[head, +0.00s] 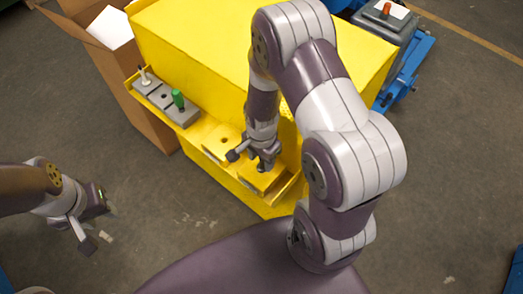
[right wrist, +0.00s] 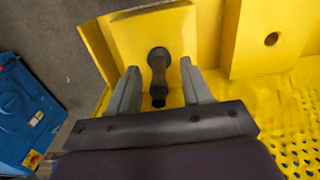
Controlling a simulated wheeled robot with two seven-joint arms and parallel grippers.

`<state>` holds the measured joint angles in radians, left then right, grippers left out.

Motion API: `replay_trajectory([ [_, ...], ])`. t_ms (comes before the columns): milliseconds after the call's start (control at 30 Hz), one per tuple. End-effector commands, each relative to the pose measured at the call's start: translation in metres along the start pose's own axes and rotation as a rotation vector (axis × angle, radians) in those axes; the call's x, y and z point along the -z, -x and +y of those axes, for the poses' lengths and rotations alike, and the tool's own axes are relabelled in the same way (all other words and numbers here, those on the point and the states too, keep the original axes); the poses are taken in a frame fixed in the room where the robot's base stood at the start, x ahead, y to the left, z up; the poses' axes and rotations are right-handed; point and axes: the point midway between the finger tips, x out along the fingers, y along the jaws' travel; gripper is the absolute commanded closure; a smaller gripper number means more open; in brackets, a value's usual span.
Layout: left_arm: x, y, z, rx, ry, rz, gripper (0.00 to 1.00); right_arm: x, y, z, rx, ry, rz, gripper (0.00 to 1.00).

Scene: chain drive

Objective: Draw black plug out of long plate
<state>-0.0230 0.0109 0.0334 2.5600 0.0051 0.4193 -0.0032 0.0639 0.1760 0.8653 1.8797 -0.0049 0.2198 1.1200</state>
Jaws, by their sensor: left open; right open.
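The black plug (right wrist: 158,72) stands in a yellow plate (right wrist: 125,35) in the right wrist view; I take this as the long plate. My right gripper (right wrist: 160,68) is open, with one finger on each side of the plug and gaps showing between. In the head view my right gripper (head: 250,160) is over the front ledge of the yellow machine, and the plug there is hidden or too small to tell. The plate (head: 262,178) shows partly beneath it. My left gripper (head: 99,228) is open and empty, over the floor at lower left.
Another yellow plate with a hole (right wrist: 271,39) lies beside it. A tray holds grey blocks (head: 160,95) with a green-handled plug (head: 178,98). A cardboard box (head: 130,95) stands left of the yellow machine (head: 200,40). A blue machine (head: 425,55) is at the back right.

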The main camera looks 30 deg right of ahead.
Motion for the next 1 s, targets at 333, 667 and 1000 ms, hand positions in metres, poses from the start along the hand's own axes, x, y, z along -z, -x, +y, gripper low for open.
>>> replay_trajectory([
  [333,0.000,0.000,0.000,0.000,0.000,0.000,0.57,0.000,0.000,0.000,0.000,0.000,0.000,0.91],
  [667,0.001,0.007,0.000,0.000,0.000,0.000,0.57,0.000,0.007,0.000,0.000,0.000,0.000,1.00],
  [1000,0.004,0.030,0.000,0.000,0.000,0.000,0.57,0.000,0.031,0.000,0.000,0.001,0.000,1.00],
])
